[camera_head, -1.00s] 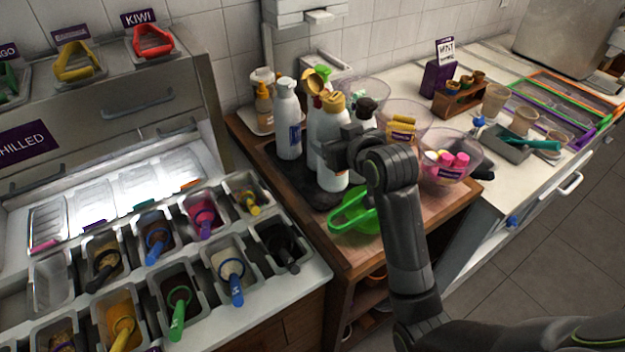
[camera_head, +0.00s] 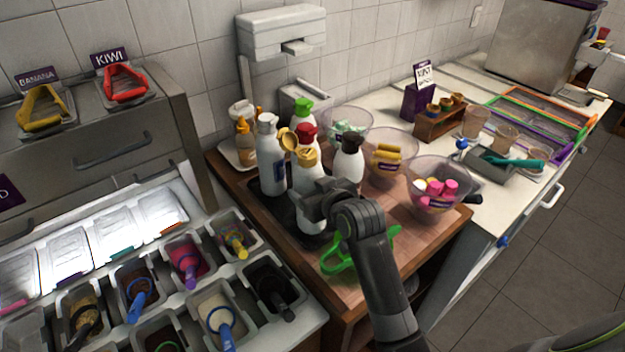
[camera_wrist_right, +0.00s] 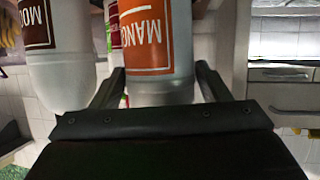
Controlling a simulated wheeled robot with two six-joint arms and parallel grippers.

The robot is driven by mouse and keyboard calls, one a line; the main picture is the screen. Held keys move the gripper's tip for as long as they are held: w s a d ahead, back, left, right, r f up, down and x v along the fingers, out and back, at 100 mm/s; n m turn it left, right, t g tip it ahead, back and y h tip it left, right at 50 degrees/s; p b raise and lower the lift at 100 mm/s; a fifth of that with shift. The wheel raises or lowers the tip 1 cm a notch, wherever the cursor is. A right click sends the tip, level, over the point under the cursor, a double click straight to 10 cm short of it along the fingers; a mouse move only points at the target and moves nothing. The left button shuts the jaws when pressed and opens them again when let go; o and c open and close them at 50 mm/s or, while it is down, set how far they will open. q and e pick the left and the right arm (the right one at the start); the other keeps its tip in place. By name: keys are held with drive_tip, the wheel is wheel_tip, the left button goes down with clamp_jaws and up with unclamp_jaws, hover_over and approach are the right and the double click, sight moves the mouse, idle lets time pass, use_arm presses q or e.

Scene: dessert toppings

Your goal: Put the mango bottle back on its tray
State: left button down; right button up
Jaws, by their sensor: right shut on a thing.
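The mango bottle (camera_head: 308,188) is white with a gold cap, upright at the front of the bottle group. In the right wrist view, its orange label (camera_wrist_right: 147,38) shows part of the word mango. My right gripper (camera_head: 318,203) is shut on its body, with one finger on each side. The bottle is over the dark tray (camera_head: 258,207) at the left of the wooden cart top. I cannot tell whether its base touches the tray. My left gripper is not in view.
Bottles with white (camera_head: 270,160), red (camera_head: 307,134), green (camera_head: 303,105) and black (camera_head: 349,160) caps stand close behind and beside it. A green strainer-like item (camera_head: 345,262) lies in front. Clear bowls (camera_head: 437,186) stand to the right; topping tubs (camera_head: 187,258) to the left.

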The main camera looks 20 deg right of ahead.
drive_tip(key=shift+f, duration=1.15)
drive_tip(key=o, duration=0.5)
drive_tip(key=shift+s+f, duration=0.1)
drive_tip(key=shift+f, duration=0.2)
drive_tip(key=o, duration=0.5)
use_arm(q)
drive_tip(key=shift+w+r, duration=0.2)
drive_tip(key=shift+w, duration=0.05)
use_arm(e)
drive_tip(key=shift+r, duration=0.1)
drive_tip(key=shift+s, duration=0.15)
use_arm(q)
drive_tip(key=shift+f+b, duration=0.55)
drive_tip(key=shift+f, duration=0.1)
use_arm(e)
drive_tip(key=v, duration=1.2)
drive_tip(key=shift+a+r, duration=0.1)
use_arm(q)
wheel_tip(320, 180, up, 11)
drive_tip(key=p, duration=1)
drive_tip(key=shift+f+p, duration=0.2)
drive_tip(key=shift+p, duration=0.1)
use_arm(e)
wheel_tip(320, 180, up, 9)
drive_tip(key=shift+f, duration=0.1)
